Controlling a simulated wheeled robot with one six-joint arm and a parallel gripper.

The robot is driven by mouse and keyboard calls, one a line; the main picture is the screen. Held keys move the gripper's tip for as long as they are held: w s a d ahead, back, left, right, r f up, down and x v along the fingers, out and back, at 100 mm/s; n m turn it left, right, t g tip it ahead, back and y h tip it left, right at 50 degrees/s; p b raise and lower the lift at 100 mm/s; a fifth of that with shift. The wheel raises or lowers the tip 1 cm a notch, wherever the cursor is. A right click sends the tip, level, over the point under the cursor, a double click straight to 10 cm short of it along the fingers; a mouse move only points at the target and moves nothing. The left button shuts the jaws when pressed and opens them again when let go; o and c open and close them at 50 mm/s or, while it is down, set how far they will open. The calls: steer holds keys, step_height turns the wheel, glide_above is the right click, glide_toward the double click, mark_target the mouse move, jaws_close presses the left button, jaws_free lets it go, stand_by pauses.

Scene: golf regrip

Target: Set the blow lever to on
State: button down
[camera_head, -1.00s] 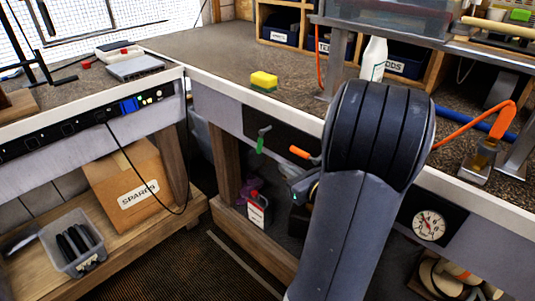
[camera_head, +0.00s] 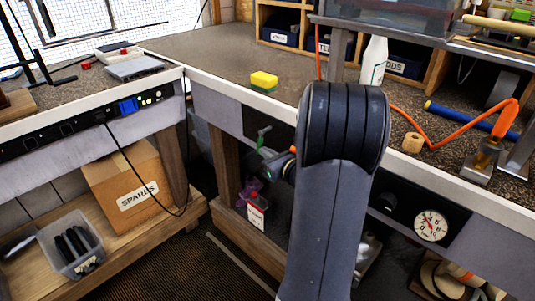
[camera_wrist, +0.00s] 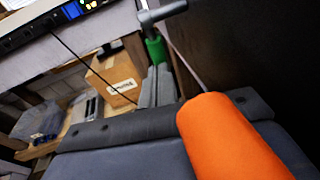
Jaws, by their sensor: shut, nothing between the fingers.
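Two levers sit on the black panel on the front of the bench. The lever with a green grip (camera_head: 261,141) hangs from a metal pivot; its green grip also shows in the wrist view (camera_wrist: 155,49), pointing down. The lever with an orange grip (camera_head: 293,150) is mostly hidden behind my arm; it looms large at the right of the wrist view (camera_wrist: 228,140). No label tells which is the blow lever. My gripper (camera_wrist: 157,88) is shut and empty, its fingertips just below the green grip; whether they touch it is unclear. The orange grip lies close beside my gripper.
A pressure gauge (camera_head: 431,225) is on the panel at right. A yellow sponge (camera_head: 264,79), a white bottle (camera_head: 374,62) and an orange hose (camera_head: 445,141) are on the bench top. A red-capped bottle (camera_head: 257,211) stands on the lower shelf. A cardboard box (camera_head: 126,184) is at left.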

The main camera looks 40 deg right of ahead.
steer(key=shift+w+a+f+b, duration=0.1)
steer(key=shift+w+f+b, duration=0.3)
steer(key=shift+b, duration=0.3)
steer(key=w+a+r+t+b, duration=0.1)
steer(key=w+b, duration=0.5)
steer(key=b, duration=0.2)
stand_by(0.8)
steer(key=shift+w+a+r, duration=0.1)
steer(key=shift+w+r, duration=0.05)
stand_by(1.2)
